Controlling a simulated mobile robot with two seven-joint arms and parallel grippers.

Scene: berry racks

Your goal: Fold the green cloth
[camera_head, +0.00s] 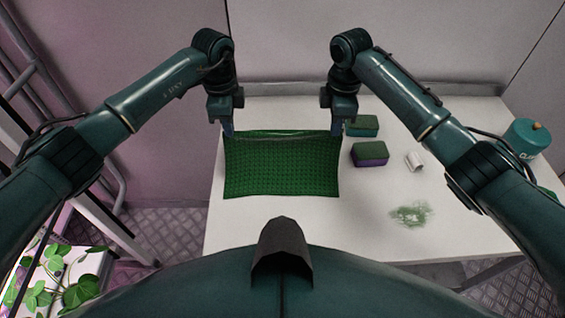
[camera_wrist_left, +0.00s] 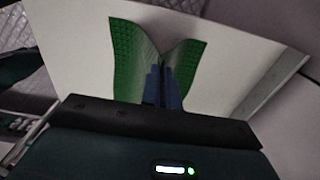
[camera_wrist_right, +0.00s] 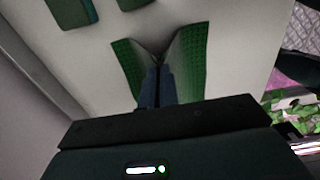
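The green cloth (camera_head: 280,170) lies on the white table, with its far edge raised between my two grippers. My left gripper (camera_head: 228,131) is at its far left corner. In the left wrist view the blue fingers (camera_wrist_left: 162,88) are closed together with the cloth (camera_wrist_left: 133,60) pinched and creased between them. My right gripper (camera_head: 337,128) is at the far right corner. In the right wrist view its fingers (camera_wrist_right: 157,88) are also closed on the cloth (camera_wrist_right: 188,65), which folds up on both sides. The near part of the cloth looks flat.
Two sponges (camera_head: 362,126) (camera_head: 370,154) stand right of the cloth on the table (camera_head: 290,228). A small white cylinder (camera_head: 414,161), a green tangled clump (camera_head: 411,214) and a teal canister (camera_head: 527,138) are further right. The table in front of the cloth is clear.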

